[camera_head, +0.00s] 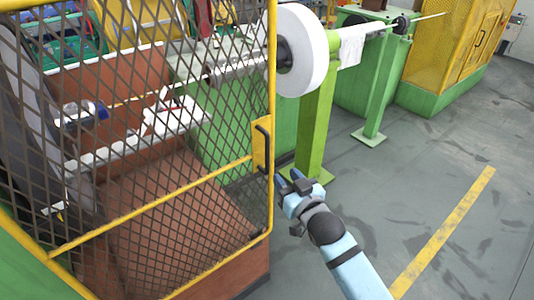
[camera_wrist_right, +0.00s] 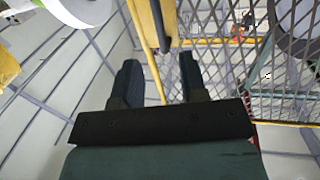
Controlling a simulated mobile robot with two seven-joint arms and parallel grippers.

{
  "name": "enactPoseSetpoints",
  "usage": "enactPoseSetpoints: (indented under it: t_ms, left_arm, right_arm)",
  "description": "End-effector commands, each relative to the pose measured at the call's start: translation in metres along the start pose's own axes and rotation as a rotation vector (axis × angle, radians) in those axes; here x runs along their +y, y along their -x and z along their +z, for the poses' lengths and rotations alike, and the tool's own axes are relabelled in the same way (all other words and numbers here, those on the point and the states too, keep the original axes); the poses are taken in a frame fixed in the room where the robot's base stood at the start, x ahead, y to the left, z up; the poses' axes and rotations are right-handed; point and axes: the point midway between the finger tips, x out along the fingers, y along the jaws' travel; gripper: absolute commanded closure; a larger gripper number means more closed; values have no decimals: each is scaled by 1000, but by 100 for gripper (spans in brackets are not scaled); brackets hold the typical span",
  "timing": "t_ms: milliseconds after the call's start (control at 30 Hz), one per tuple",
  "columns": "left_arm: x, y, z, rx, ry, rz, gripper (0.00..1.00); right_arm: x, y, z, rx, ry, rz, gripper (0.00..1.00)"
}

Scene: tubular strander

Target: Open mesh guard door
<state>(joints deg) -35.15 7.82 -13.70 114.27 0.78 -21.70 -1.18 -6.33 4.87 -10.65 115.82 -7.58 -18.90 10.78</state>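The mesh guard door (camera_head: 150,150) has a yellow frame and dark diamond mesh and fills the left of the head view. It looks shut, standing in front of the machine. Its black bar handle (camera_head: 264,143) sits on a yellow plate at the door's right edge. My right gripper (camera_head: 284,180) is just right of and below the handle. In the right wrist view, the two dark fingers (camera_wrist_right: 160,78) are spread, with nothing between them. The handle (camera_wrist_right: 160,26) shows beyond the fingertips, in line with the gap, not visibly touched. My left gripper is not in view.
A green post (camera_head: 317,125) with a white roll (camera_head: 305,50) stands behind the handle. A yellow mesh enclosure (camera_head: 455,55) on a green base is at the back right. The grey floor with a yellow line (camera_head: 448,228) is clear to the right.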

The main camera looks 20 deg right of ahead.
Motion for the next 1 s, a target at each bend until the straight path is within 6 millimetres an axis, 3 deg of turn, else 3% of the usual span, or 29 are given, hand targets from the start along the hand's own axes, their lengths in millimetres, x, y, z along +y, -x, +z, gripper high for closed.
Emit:
enactPoseSetpoints:
  t_ms: [300, 500, 700, 1000]
  left_arm:
    - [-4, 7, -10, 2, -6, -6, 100]
    - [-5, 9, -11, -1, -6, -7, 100]
    - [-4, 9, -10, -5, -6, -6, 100]
    - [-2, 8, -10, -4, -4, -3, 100]
  right_arm:
    - [0, -69, -2, 0, 1, -1, 61]
    - [0, -100, -1, -2, 0, -1, 61]
    - [-1, -114, 0, -2, 0, -1, 61]
    - [0, -116, 1, -2, 0, -1, 63]
